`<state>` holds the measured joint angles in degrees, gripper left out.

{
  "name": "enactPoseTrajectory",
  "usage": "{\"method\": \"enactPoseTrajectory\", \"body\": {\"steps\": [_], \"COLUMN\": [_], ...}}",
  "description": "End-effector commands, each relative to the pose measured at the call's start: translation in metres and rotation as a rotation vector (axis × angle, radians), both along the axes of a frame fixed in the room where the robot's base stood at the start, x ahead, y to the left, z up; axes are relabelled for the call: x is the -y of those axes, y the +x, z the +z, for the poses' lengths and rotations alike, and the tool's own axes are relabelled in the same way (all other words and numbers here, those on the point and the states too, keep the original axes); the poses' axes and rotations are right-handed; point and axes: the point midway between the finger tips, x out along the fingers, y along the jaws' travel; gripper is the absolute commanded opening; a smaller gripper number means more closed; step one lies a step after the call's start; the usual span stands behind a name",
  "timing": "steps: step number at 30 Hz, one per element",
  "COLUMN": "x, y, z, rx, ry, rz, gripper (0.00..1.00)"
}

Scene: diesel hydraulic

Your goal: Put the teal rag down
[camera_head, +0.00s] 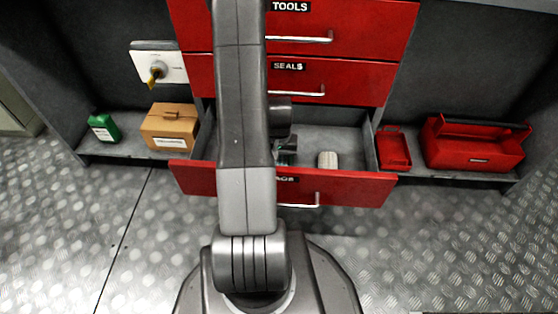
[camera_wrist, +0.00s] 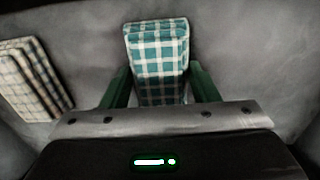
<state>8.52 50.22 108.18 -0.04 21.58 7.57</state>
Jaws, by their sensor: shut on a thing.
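The teal rag (camera_wrist: 158,50) is a folded teal-and-white checked cloth. In the wrist view it stands out between the two green fingers of my gripper (camera_wrist: 158,88), which is shut on it. In the head view my gripper (camera_head: 287,153) is down inside the open bottom drawer (camera_head: 350,188), largely hidden behind my arm. The rag cannot be made out clearly there. The wrist view shows a grey surface around the rag; whether the rag touches it I cannot tell.
A beige checked rag (camera_wrist: 35,80) lies left of my gripper in the wrist view; a pale cloth (camera_head: 328,160) shows in the drawer. Closed drawers (camera_head: 330,75) are above. A cardboard box (camera_head: 170,127) and green container (camera_head: 104,127) stand left, a red toolbox (camera_head: 473,145) right.

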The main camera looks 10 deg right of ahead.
Motion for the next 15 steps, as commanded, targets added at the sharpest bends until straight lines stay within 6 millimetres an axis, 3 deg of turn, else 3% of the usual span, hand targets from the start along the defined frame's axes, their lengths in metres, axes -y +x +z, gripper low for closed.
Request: {"method": "enactPoseTrajectory", "body": {"steps": [8, 9, 11, 15], "x": [0.0000, 0.0000, 0.0000, 0.0000], "y": [0.0000, 0.0000, 0.0000, 0.0000], "z": [-0.0052, -0.0033, -0.0032, -0.0031], "rx": [0.000, 0.000, 0.000, 0.000], "ry": [0.000, 0.000, 0.000, 0.000], "rz": [0.000, 0.000, 0.000, 0.000], "gripper": [0.33, 0.62, 0.74, 0.76]}}
